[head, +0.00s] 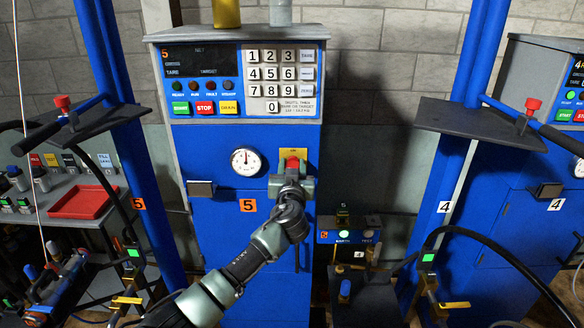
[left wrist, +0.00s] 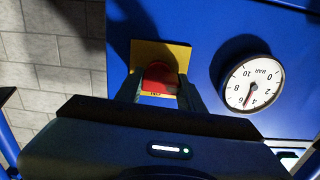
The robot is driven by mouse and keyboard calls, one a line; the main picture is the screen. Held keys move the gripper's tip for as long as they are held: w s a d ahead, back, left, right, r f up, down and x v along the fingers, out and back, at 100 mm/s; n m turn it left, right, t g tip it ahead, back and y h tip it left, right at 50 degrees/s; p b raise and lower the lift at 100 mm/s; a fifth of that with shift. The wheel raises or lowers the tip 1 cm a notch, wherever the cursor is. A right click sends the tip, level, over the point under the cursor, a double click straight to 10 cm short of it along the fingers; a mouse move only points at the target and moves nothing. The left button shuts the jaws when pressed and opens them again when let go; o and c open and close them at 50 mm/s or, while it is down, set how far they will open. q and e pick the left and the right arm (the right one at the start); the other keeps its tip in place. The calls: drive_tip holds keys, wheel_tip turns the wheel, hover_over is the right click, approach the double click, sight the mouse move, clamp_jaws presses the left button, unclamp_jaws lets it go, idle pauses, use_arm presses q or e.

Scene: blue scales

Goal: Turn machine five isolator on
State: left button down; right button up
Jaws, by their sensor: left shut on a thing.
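Machine five is a blue cabinet (head: 222,235) with an orange 5 label. Its isolator is a red knob (head: 293,161) on a yellow plate (head: 300,153), right of a round dial gauge (head: 246,161). My left gripper (head: 291,172) is at the isolator, shut on the red knob, and covers its lower part in the head view. In the left wrist view the red knob (left wrist: 159,77) sits between the two fingers (left wrist: 158,92), with the yellow plate (left wrist: 165,54) behind it. The knob's on or off position is hard to read. My right gripper is not in view.
Above is a control panel with a keypad (head: 283,75) and green, red and yellow buttons. Machine four (head: 530,215) stands to the right. A side table with a red tray (head: 82,202) is at left. Blue posts with dark shelves flank machine five.

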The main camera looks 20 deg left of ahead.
use_arm(q)
drive_tip(key=m+b, duration=0.1)
drive_tip(key=m, duration=0.2)
drive_tip(key=shift+d+m, duration=0.1)
drive_tip(key=shift+m, duration=0.2)
drive_tip(key=m, duration=0.3)
drive_tip(key=shift+m, duration=0.3)
drive_tip(key=m, duration=0.4)
drive_tip(key=shift+d+m, duration=0.1)
drive_tip(key=shift+m, duration=0.2)
drive_tip(key=m+p, duration=0.1)
drive_tip(key=m, duration=0.2)
drive_tip(key=shift+w+m+p, duration=0.1)
drive_tip(key=shift+m+p, duration=0.2)
drive_tip(key=shift+m, duration=0.1)
drive_tip(key=shift+d+m, duration=0.1)
drive_tip(key=shift+m, duration=0.7)
drive_tip(key=shift+f, duration=0.1)
drive_tip(key=c, duration=0.9)
unclamp_jaws()
